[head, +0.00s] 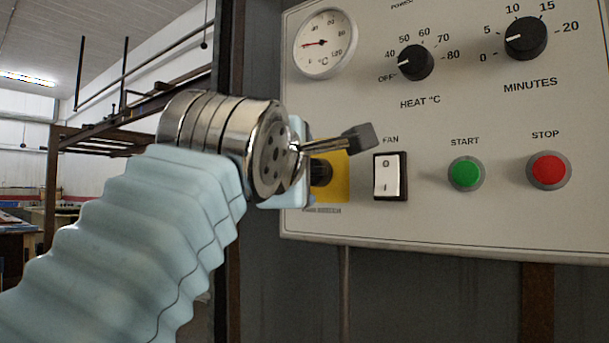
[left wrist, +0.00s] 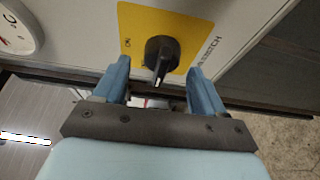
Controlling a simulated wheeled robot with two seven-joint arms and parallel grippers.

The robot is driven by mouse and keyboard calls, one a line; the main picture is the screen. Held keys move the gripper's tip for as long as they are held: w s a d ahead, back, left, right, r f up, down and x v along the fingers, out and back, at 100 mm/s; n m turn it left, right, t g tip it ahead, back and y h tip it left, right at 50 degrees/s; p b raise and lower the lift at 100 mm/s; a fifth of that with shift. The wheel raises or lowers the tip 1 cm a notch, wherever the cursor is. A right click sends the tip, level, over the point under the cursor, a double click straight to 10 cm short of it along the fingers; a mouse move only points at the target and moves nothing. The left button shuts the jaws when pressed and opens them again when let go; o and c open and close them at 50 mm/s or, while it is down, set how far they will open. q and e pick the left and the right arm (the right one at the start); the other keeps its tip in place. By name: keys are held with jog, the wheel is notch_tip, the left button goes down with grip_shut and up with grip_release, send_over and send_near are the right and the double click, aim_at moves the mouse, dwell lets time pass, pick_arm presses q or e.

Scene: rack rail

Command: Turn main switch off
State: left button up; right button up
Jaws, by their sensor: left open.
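The main switch is a black rotary knob (left wrist: 161,58) on a yellow plate (left wrist: 185,22) with "ON" lettering at its left in the left wrist view. In that view the knob's grip runs roughly up and down, with a pale mark towards its lower end. In the head view the knob (head: 321,173) and plate (head: 340,186) are partly hidden by my left gripper (head: 301,168). My left gripper (left wrist: 159,68) is open, with one blue finger on each side of the knob and visible gaps between. Whether the fingertips reach alongside the knob is hard to tell. My right gripper is not in view.
The panel (head: 450,225) also carries a fan rocker (head: 390,177), a green start button (head: 466,173), a red stop button (head: 548,170), heat (head: 415,62) and minutes (head: 526,38) dials, and a gauge (head: 325,43). A dark upright frame stands left of the panel.

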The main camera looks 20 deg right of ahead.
pick_arm(q)
jog(key=b+v, duration=0.4)
jog(key=v, duration=0.8)
jog(key=shift+s, duration=0.25)
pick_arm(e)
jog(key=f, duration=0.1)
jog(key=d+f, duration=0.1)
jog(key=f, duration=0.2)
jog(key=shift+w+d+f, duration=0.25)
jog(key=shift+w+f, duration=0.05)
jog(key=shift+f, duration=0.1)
pick_arm(q)
jog(key=shift+a, duration=0.1)
